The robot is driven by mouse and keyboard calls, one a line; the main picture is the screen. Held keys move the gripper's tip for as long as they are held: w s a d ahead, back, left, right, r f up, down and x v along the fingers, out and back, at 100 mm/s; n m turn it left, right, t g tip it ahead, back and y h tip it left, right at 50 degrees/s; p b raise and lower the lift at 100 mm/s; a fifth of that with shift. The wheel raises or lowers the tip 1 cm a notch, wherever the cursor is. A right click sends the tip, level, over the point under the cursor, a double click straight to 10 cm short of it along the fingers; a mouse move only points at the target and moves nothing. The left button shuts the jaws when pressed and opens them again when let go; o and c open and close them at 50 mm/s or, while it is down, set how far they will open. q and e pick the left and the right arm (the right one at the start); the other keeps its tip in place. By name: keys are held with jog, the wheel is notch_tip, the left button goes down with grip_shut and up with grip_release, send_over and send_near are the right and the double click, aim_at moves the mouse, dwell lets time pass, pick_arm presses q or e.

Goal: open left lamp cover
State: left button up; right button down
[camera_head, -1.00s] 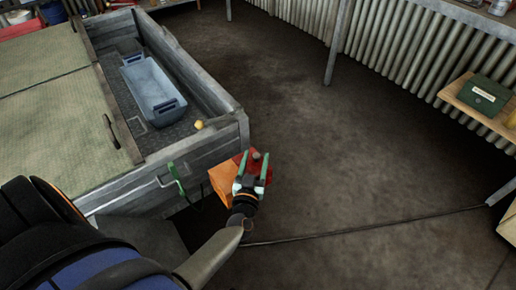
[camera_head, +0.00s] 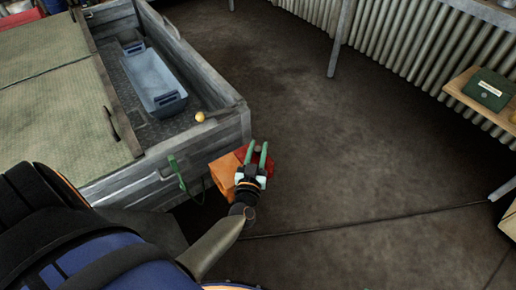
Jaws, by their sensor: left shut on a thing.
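The lamp at the rear corner of the trailer shows an orange part (camera_head: 223,174) and a red part (camera_head: 268,158) beside it. My left gripper (camera_head: 257,150) is at the red part, its two green fingers a little apart and pointing away from me. It is shut on a piece of the lamp, which I take to be the lamp cover; the fingers and wrist hide most of it. I cannot tell how far the cover stands open. My right gripper is not in view.
The grey trailer (camera_head: 195,150) stands at the left, with a blue-grey bin (camera_head: 153,78) and a small yellow ball (camera_head: 200,117) in its bed. A green strap (camera_head: 177,172) hangs on its rear board. The floor to the right is clear up to a wooden shelf (camera_head: 462,88).

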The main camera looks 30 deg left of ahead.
pick_arm(q)
grip_shut()
dwell(0.8)
jog(key=shift+r, duration=0.15)
